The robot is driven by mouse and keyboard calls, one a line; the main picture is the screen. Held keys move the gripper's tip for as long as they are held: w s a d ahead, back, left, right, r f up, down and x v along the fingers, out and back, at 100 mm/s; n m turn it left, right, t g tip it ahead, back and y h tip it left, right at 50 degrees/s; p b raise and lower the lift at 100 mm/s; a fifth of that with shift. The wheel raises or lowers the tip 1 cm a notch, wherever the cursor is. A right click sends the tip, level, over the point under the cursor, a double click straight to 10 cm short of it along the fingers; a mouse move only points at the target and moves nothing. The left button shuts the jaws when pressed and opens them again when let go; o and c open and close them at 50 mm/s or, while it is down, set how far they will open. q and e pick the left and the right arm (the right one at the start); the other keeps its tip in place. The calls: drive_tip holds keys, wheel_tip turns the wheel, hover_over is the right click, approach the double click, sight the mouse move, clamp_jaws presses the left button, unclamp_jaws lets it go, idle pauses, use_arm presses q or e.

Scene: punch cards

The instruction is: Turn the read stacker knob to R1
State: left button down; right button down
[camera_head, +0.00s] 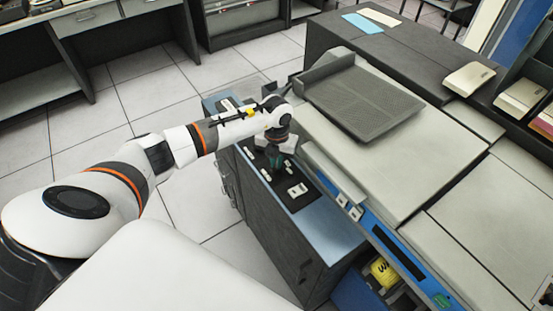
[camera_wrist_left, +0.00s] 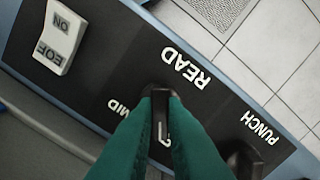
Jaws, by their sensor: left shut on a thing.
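My left gripper (camera_head: 275,158) is over the dark control panel in the head view. In the left wrist view its two green fingers (camera_wrist_left: 163,125) are closed on either side of the black read stacker knob (camera_wrist_left: 160,98), below the white READ label (camera_wrist_left: 187,68). The fingers hide much of the knob and some of the markings around it. A MID label (camera_wrist_left: 118,107) shows to the left of the knob, and a white mark shows between the fingers. I cannot tell the knob's exact setting. My right gripper is in neither view.
In the wrist view the punch knob (camera_wrist_left: 243,160) sits close to the right finger, near the PUNCH label (camera_wrist_left: 261,127). A white EOF switch (camera_wrist_left: 60,38) is at upper left. In the head view, the beige machine top with a grey tray (camera_head: 362,98) rises right of the panel.

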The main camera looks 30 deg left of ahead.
sight(276, 164)
use_arm(q)
drive_tip(key=shift+r+n, duration=0.1)
drive_tip(key=shift+n, duration=0.6)
drive_tip(key=c, duration=1.5)
unclamp_jaws()
wheel_tip(276, 164, up, 12)
drive_tip(key=shift+b, duration=0.85)
drive_tip(key=shift+s, duration=0.1)
